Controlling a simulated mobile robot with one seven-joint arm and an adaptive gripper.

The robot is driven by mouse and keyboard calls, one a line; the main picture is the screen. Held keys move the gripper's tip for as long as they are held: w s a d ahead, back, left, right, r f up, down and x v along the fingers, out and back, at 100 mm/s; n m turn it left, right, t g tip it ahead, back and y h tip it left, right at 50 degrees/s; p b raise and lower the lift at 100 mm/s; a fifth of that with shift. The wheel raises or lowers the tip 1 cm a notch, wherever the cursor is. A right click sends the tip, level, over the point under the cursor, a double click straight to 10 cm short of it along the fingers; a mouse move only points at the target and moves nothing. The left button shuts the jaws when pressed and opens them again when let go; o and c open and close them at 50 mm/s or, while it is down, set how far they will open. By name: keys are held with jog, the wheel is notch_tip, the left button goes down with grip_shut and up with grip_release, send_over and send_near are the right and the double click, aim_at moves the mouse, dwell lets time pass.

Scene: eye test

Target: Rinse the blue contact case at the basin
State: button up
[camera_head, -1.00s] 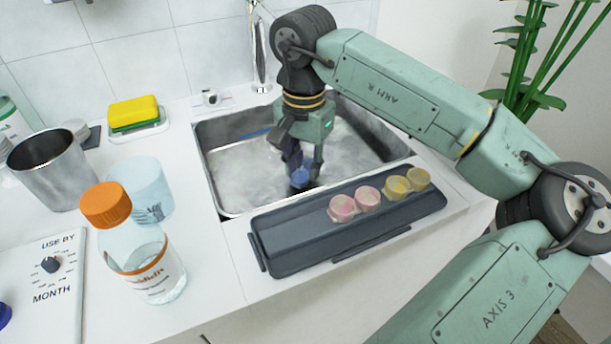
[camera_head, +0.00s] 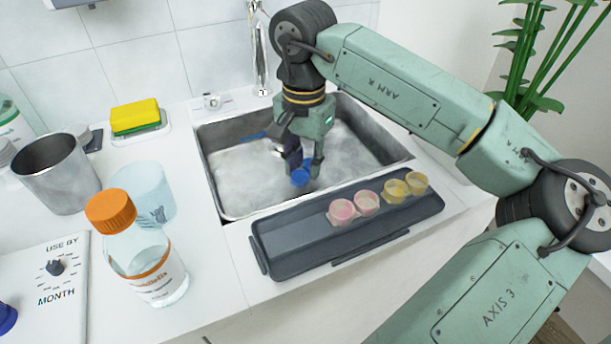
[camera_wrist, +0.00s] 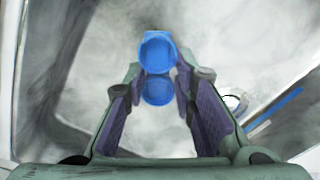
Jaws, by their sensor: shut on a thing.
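The blue contact case (camera_head: 300,177) is held over the basin (camera_head: 222,212), near its front edge. In the wrist view the case (camera_wrist: 157,52) shows two round blue cups, one beyond the other, between my fingertips. My gripper (camera_head: 302,168) points down over the basin and is shut on the case; its two fingers also frame the case in the wrist view (camera_wrist: 158,82). The basin is steel with a mottled, cloudy grey inside; I cannot tell how deep any water is. The tap (camera_head: 260,60) stands behind the basin, its lower part in view.
A dark tray (camera_head: 290,247) with pink and yellow cases (camera_head: 354,207) lies in front of the basin. An orange-capped bottle (camera_head: 150,262), a clear cup (camera_head: 150,190) and a metal cup (camera_head: 60,175) stand left. A blue strip (camera_head: 254,136) is in the basin.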

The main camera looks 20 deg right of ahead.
aim_at(304, 174)
notch_tip(304, 174, up, 10)
jog(key=p, duration=0.6)
dwell(0.4)
dwell(1.9)
notch_tip(304, 174, up, 4)
jog(key=shift+f+p, duration=0.1)
jog(key=shift+p, duration=1.15)
